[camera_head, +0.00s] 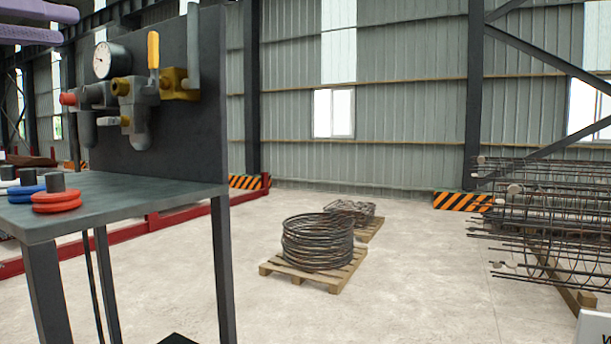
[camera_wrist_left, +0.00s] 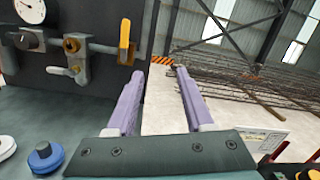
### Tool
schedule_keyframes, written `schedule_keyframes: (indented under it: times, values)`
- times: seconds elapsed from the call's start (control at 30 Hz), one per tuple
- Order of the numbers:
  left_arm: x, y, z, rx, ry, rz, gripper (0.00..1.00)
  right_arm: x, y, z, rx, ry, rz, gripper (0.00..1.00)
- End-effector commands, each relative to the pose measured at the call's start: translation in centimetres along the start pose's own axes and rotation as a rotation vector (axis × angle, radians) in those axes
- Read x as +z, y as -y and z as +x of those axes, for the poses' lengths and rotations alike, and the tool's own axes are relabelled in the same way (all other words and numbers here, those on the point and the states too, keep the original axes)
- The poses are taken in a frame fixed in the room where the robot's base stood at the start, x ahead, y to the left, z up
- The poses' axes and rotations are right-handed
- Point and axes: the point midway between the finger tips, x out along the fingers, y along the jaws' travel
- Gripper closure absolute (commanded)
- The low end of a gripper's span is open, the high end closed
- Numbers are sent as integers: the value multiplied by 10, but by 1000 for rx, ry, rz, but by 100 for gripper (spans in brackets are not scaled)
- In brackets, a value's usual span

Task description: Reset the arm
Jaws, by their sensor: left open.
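My left gripper (camera_head: 68,25) shows at the top left corner of the head view as two purple fingers, cut off by the picture's edge. In the left wrist view the left gripper (camera_wrist_left: 160,76) is open, with its two purple fingers apart and nothing between them. It is above the grey table and near the valve panel, clear of both as far as I can see. The rest of the left arm is out of the head view. My right gripper is in neither view.
Wire coils (camera_head: 317,243) sit on a pallet. Rebar cages (camera_head: 545,215) stand at right. Open floor lies between.

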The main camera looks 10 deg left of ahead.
Motion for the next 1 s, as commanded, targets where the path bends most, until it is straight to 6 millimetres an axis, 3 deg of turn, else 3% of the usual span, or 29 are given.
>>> schedule_keyframes:
  times: [0.27,0.37,0.43,0.57,0.7,0.83,1.0]
  values:
    - [-65,10,21,53,136,-559,48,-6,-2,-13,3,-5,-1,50]
    - [-102,7,18,142,195,-848,48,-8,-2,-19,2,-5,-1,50]
    - [-141,4,7,257,245,-1106,48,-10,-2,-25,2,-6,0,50]
    - [-234,7,-42,607,349,-1618,48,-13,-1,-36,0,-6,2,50]
    - [-319,38,-112,1044,446,-2005,48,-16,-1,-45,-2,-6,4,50]
    - [-368,84,-174,1425,517,-2211,48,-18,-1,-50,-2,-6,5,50]
    - [-393,130,-223,1753,572,-2314,48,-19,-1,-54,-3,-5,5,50]
